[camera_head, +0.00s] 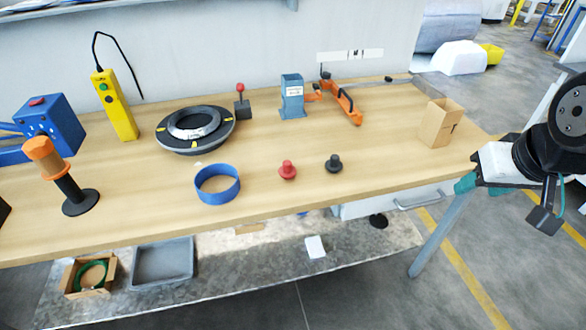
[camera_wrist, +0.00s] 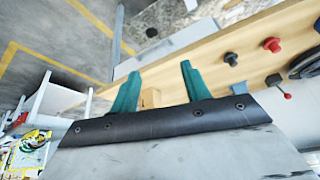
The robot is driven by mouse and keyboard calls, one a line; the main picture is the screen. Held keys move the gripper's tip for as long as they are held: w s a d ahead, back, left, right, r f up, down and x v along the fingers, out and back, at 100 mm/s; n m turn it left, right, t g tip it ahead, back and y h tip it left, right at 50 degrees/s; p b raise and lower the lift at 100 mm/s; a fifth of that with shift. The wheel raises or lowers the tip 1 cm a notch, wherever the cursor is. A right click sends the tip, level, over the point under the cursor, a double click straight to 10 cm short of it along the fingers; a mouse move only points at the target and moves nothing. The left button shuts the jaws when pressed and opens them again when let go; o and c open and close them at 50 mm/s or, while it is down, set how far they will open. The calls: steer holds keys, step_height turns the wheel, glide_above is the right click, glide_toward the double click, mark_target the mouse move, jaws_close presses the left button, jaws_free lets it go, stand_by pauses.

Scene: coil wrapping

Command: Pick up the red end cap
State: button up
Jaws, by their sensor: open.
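The red end cap (camera_head: 288,170) stands upright on the wooden table, with its knob up, between a blue ring and a black end cap (camera_head: 333,163). In the wrist view the red end cap (camera_wrist: 272,44) is at the upper right, beside the black one (camera_wrist: 231,58). My gripper (camera_head: 466,183) is off the right end of the table, well apart from the red end cap. Its two green fingers (camera_wrist: 158,82) are spread wide with nothing held between them.
A cardboard box (camera_head: 440,123) stands at the table's right end, nearest my gripper. The blue ring (camera_head: 217,185) lies left of the red cap. A black round fixture (camera_head: 195,128) and an orange clamp tool (camera_head: 341,102) lie behind. The wood right of the black cap is clear.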

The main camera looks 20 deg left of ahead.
steer(key=w+a+f+n+t+y, duration=0.1)
steer(key=w+a+f, duration=0.25)
steer(key=a, duration=0.35)
steer(key=w+a+f+n+t+y, duration=0.2)
steer(key=w+a+f, duration=0.1)
steer(key=w+a, duration=0.3)
steer(key=n+t+y, duration=0.2)
steer(key=n+y, duration=0.1)
steer(key=y, duration=0.2)
glide_toward(289, 168)
steer(key=x, duration=0.3)
steer(key=shift+w+f, duration=0.1)
steer(key=shift+f, duration=0.35)
steer(key=x, duration=0.5)
steer(key=r+x, duration=0.1)
steer(key=x, duration=0.1)
steer(key=shift+w+a+f, duration=0.2)
steer(key=shift+w+a, duration=0.1)
steer(key=shift+a, duration=0.15)
jaws_close()
